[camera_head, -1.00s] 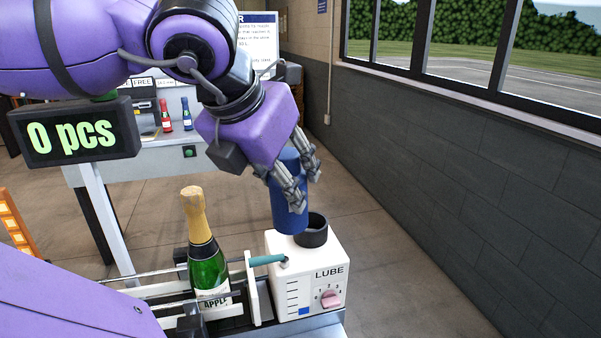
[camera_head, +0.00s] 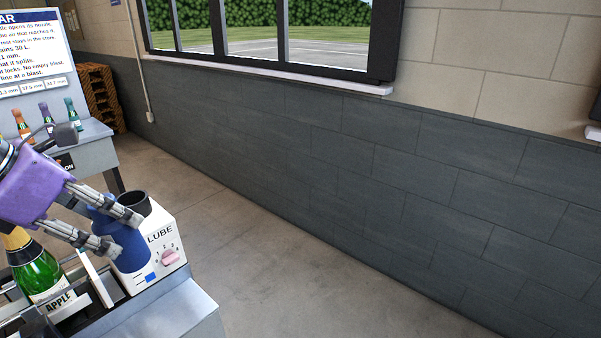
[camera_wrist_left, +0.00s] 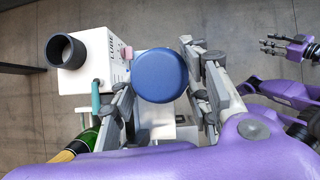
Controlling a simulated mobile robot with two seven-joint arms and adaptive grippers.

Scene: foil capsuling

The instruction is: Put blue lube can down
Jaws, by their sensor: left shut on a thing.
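My left gripper (camera_head: 125,234) is shut around the blue lube can (camera_head: 132,252). In the head view the can looks tilted and covers part of the front of the white LUBE box (camera_head: 168,238). The box's dark round cup (camera_head: 134,202) is behind the fingers and looks empty. In the left wrist view the can's round blue end (camera_wrist_left: 161,75) sits between the fingers, beside the LUBE box (camera_wrist_left: 95,65). Whether the can touches anything below is hidden. My right gripper (camera_wrist_left: 282,47) shows small at the right of the left wrist view, apart from the can; its opening is unclear.
A green bottle (camera_head: 38,270) with gold foil stands left of the LUBE box, by a white plate (camera_head: 97,280). A grey machine top (camera_head: 165,312) lies in front. A bench (camera_head: 88,145) with several small bottles is behind. Floor to the right is clear up to the wall (camera_head: 400,200).

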